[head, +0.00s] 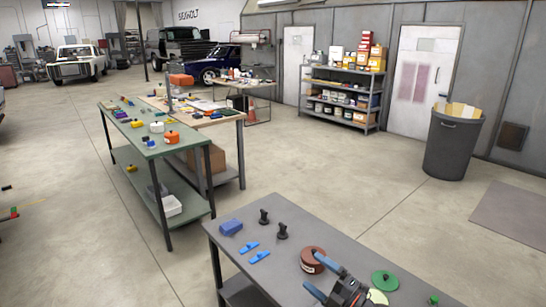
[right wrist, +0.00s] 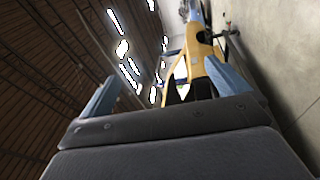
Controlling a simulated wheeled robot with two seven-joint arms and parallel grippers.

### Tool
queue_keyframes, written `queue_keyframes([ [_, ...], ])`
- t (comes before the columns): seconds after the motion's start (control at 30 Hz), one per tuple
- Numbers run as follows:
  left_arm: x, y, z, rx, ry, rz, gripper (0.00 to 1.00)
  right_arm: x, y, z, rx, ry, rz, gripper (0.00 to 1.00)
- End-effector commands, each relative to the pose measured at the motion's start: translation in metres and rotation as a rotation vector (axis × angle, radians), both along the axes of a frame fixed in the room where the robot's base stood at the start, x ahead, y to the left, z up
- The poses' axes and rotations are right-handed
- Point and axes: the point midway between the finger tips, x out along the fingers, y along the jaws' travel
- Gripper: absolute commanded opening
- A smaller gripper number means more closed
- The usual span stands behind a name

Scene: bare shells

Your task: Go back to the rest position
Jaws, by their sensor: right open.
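My right gripper (head: 312,270) is at the bottom of the head view, over the near grey table (head: 345,243). Its two blue fingers stand apart with nothing held between them. In the right wrist view the same fingers (right wrist: 160,75) are spread, and the gripper is tilted so that the ceiling and its lights show beyond. In the head view a dark red round tin (head: 308,256) is right behind the fingers, partly covered by them. I cannot tell the height of the gripper above the table. My left gripper is not in view.
On the near table are a blue block (head: 231,227), two black knobs (head: 282,232), two light-blue pieces (head: 260,257) and a green disc (head: 385,281). A green workbench (head: 150,150) stands beyond at left. A grey bin (head: 452,148) stands at right. Open concrete floor lies between.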

Motion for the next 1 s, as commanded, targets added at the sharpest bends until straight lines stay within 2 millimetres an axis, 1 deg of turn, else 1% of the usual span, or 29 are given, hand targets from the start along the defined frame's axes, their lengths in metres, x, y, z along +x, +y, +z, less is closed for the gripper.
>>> queue_keyframes([
  [0.03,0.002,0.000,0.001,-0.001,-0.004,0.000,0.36,-0.004,-0.004,0.005,0.081,0.026,-0.061,1.00],
  [0.1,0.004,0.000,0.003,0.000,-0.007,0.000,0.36,-0.006,-0.015,0.010,0.189,0.067,-0.158,1.00],
  [0.23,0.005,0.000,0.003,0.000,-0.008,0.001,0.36,-0.014,-0.041,0.008,0.370,0.174,-0.345,1.00],
  [0.37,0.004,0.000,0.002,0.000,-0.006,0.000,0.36,-0.028,-0.069,-0.009,0.522,0.317,-0.534,1.00],
  [0.47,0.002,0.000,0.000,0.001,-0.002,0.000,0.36,-0.045,-0.089,-0.030,0.617,0.450,-0.677,1.00],
  [0.57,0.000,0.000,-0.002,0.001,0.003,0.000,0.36,-0.068,-0.106,-0.057,0.690,0.600,-0.814,1.00],
  [0.67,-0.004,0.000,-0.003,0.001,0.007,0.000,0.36,-0.098,-0.117,-0.087,0.743,0.767,-0.942,1.00],
  [0.73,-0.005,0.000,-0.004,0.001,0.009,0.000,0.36,-0.123,-0.122,-0.108,0.768,0.894,-1.025,1.00],
  [0.77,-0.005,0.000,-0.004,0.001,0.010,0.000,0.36,-0.135,-0.122,-0.116,0.775,0.950,-1.058,1.00],
  [0.8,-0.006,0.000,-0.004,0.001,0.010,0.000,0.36,-0.151,-0.122,-0.127,0.782,1.025,-1.099,1.00],
  [0.9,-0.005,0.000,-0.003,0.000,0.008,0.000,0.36,-0.188,-0.121,-0.148,0.783,1.190,-1.177,1.00],
  [1.0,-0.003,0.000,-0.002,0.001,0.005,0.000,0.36,-0.217,-0.117,-0.161,0.773,1.317,-1.227,1.00],
])
